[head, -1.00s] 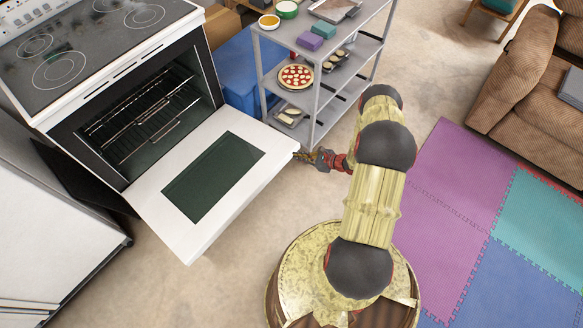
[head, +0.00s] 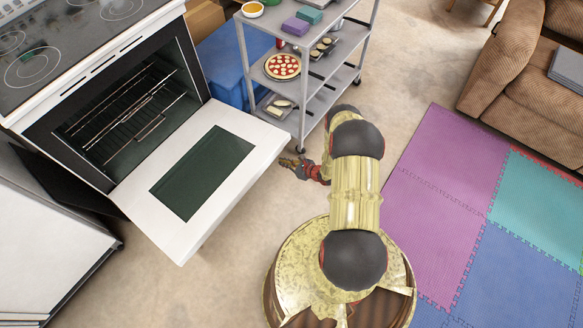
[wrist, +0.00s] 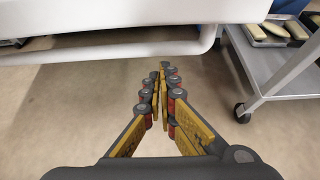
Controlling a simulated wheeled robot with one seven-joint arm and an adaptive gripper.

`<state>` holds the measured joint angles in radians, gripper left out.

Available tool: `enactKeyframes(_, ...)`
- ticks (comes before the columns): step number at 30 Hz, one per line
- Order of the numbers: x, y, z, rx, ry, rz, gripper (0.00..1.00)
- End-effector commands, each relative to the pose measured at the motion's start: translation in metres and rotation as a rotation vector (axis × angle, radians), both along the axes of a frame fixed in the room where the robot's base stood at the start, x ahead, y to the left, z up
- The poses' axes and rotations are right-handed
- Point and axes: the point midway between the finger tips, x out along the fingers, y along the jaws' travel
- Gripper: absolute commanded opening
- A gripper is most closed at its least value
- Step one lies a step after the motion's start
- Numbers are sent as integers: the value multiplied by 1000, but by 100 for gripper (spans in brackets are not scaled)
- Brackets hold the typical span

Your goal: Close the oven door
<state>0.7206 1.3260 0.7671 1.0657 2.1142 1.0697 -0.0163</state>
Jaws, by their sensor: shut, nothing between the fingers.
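The white oven door (head: 245,140) with its dark green window is swung down open and roughly level in the head view. The oven (head: 120,95) behind it shows its wire racks. My gripper (head: 287,162) is just off the door's right front corner, with its fingers pointing left. In the wrist view the gripper (wrist: 162,70) has its fingertips together and empty, near the door's white edge (wrist: 130,48) that crosses the picture above it. The fingertips look low against that edge; I cannot tell whether they touch it.
A grey metal shelf cart (head: 303,95) with a pizza (head: 282,67) and trays stands close beyond the gripper; it also shows at the right of the wrist view (wrist: 285,70). A blue bin (head: 225,65) is behind. Foam mats (head: 450,170) lie right. Floor below the door is clear.

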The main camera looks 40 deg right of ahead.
Motion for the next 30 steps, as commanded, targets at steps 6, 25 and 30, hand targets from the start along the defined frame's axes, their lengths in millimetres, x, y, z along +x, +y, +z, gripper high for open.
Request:
enactKeyframes(6, 4, -1, 28, -1, -1, 0, 0)
enactKeyframes(25, 5, 1, 42, 0, 0, -1, 0)
enactKeyframes(30, 6, 1, 50, -6, 10, 0, 0)
